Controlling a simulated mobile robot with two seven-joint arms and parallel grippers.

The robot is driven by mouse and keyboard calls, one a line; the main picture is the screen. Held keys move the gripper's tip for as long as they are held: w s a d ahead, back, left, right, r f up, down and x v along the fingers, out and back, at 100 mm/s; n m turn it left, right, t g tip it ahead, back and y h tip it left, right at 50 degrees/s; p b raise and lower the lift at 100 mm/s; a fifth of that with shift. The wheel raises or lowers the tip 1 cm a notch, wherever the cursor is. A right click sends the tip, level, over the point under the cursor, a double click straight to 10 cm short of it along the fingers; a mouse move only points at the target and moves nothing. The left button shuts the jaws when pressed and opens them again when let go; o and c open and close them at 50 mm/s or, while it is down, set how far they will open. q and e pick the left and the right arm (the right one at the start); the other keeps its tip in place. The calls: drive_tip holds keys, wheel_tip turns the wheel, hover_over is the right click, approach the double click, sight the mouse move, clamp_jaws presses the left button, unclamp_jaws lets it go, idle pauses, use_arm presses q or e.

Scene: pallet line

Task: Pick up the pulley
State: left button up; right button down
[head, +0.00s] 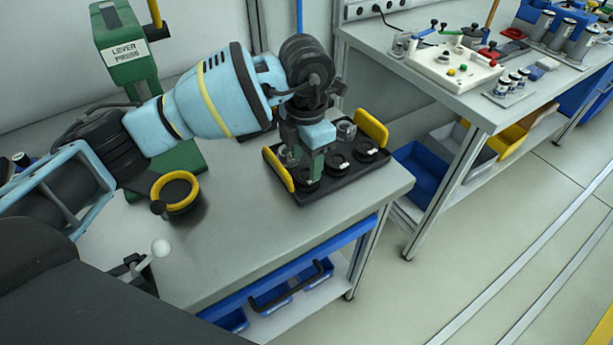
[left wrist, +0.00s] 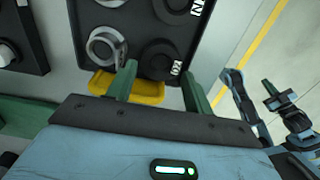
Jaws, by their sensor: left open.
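A tray (head: 325,188) with yellow handles lies on the near bench. It holds grey metal ring-like parts, one at its back (head: 345,131) and one at its left partly behind my gripper. A grey ringed part, which looks like a pulley, shows in the left wrist view (left wrist: 93,48), left of my fingers. I cannot be sure which part is the pulley. My left gripper (head: 309,172) points down over the tray's left part.
A green lever press (head: 125,50) stands behind my left arm. A yellow-rimmed black ring (head: 176,190) sits left of the tray. The bench top (head: 235,245) in front is clear. A second bench (head: 470,100) with a white panel and cylinders stands at right.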

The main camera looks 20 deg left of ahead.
sight(307, 175)
use_arm(q)
wheel_tip(307, 175, down, 4)
drive_tip(key=shift+f, duration=0.1)
drive_tip(key=shift+c, duration=0.7)
drive_tip(key=c, duration=0.6)
drive_tip(key=shift+o, duration=0.2)
wheel_tip(307, 175, up, 10)
